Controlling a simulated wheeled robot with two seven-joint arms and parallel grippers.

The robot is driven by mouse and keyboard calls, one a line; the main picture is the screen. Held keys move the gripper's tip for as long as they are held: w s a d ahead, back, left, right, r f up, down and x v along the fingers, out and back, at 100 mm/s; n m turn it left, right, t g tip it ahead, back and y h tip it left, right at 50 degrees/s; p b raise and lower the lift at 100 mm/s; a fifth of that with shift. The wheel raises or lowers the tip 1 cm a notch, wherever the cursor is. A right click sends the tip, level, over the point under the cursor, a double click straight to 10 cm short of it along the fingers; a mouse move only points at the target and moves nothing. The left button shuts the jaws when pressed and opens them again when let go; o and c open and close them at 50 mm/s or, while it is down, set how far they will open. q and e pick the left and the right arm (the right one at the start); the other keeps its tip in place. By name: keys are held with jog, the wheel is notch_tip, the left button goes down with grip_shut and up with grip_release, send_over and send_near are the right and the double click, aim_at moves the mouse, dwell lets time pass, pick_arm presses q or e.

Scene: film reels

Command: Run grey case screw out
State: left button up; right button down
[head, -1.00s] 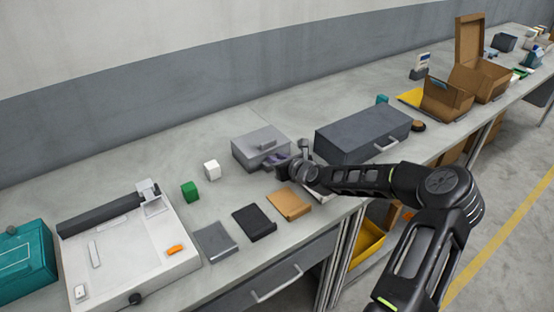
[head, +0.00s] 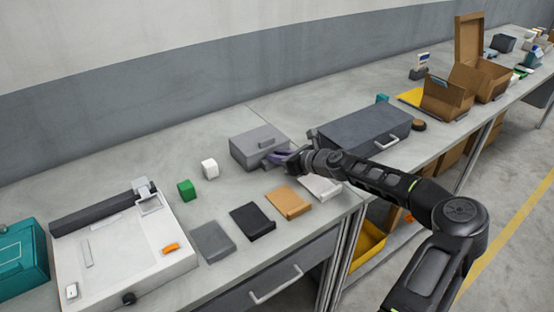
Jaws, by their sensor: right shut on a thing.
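My left gripper is not in view.
A larger dark case (head: 365,128) stands just right of my gripper. Flat grey, black (head: 252,221), tan (head: 288,202) and white (head: 322,187) pieces lie along the front. White (head: 210,169) and green (head: 185,190) blocks sit left. A white machine (head: 125,250) stands further left.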

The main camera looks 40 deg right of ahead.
jog(key=c, duration=1.3)
grip_release()
jog(key=shift+s+d, duration=0.15)
jog(key=shift+s, duration=0.15)
jog(key=shift+b+v, duration=0.4)
jog(key=shift+v, duration=3.2)
jog(key=shift+r, duration=0.1)
